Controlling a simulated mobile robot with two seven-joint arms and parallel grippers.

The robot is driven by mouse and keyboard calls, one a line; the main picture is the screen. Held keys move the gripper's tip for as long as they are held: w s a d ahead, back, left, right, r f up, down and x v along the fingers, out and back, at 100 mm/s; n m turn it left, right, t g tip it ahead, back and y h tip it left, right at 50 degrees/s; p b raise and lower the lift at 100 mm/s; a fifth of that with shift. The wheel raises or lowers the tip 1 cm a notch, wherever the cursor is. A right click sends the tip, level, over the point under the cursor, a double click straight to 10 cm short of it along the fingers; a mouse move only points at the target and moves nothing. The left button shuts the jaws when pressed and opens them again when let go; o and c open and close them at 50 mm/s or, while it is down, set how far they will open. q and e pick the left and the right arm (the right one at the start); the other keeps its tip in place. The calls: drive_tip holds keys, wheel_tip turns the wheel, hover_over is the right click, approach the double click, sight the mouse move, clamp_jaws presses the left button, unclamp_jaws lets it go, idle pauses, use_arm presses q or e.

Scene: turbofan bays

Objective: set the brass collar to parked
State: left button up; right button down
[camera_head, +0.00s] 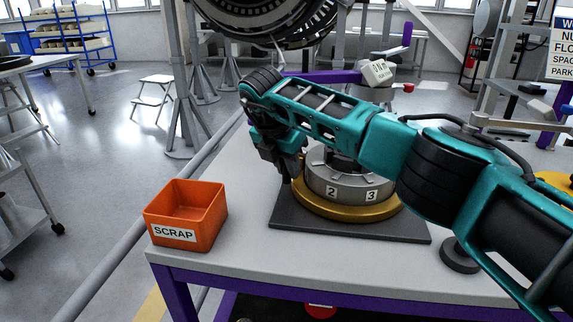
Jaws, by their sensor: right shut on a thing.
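The brass collar (345,213) is a gold ring around the foot of a grey metal drum (348,188). The drum shows the numbers 2 and 3 on white labels on its near side. It stands on a dark square plate (300,229) on the table. My right arm reaches in from the right, across and above the drum. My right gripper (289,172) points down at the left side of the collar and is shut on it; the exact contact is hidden. No parked mark is readable on the collar. My left gripper is out of view.
An orange SCRAP bin (186,212) stands at the table's left corner. A dark round disc (459,256) lies right of the plate. A white labelled block (377,73) is behind my arm. The light tabletop (330,268) is clear in front of the plate.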

drive_tip(key=shift+w+d+f, duration=0.1)
drive_tip(key=shift+d, duration=0.4)
drive_tip(key=c, duration=1.1)
unclamp_jaws()
drive_tip(key=shift+o, duration=0.2)
drive_tip(key=shift+f, duration=0.1)
